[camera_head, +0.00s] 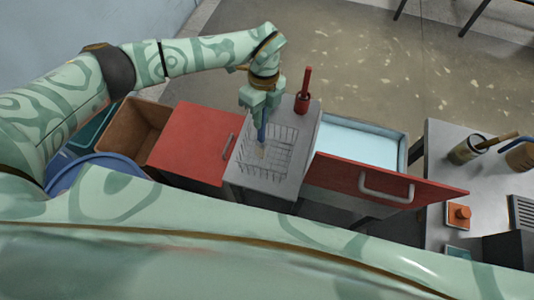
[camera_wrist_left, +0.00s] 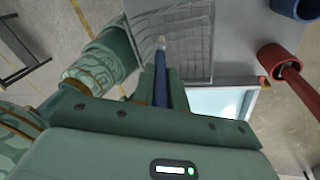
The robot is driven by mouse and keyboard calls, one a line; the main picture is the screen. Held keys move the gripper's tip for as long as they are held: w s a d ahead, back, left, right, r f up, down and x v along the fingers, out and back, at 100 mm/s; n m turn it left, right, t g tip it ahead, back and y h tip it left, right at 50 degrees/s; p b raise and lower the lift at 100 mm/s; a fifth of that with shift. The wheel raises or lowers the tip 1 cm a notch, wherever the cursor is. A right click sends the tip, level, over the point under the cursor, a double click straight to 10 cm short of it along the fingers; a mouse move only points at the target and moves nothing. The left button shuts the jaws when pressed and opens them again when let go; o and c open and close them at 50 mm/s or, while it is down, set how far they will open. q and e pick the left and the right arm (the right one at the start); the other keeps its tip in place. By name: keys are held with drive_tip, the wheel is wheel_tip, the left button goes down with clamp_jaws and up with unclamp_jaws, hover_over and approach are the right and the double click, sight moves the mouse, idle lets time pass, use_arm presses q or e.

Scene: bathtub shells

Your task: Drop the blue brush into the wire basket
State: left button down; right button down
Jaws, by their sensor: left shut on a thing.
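The blue brush (camera_head: 262,132) hangs handle up from my left gripper (camera_head: 262,106), which is shut on its handle. The brush's pale head points down over the wire basket (camera_head: 283,140), within its outline in the head view. I cannot tell how far the head is above the basket floor. In the left wrist view, the blue handle (camera_wrist_left: 161,84) sits between the fingers of the left gripper (camera_wrist_left: 160,75). The wire basket (camera_wrist_left: 190,35) lies just beyond it. My right gripper is not in view.
A red container with a tall handle (camera_head: 303,98) stands behind the basket on the grey top. Left are a red cabinet (camera_head: 192,140), a brown bin (camera_head: 132,128) and a blue tub (camera_head: 95,168). Right is an open red-fronted drawer (camera_head: 340,178), then a grey table (camera_head: 455,190).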

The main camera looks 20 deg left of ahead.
use_arm(q)
drive_tip(key=c, duration=1.3)
unclamp_jaws()
drive_tip(key=v, duration=1.6)
drive_tip(key=shift+r+b, duration=0.2)
drive_tip(key=shift+b, duration=0.1)
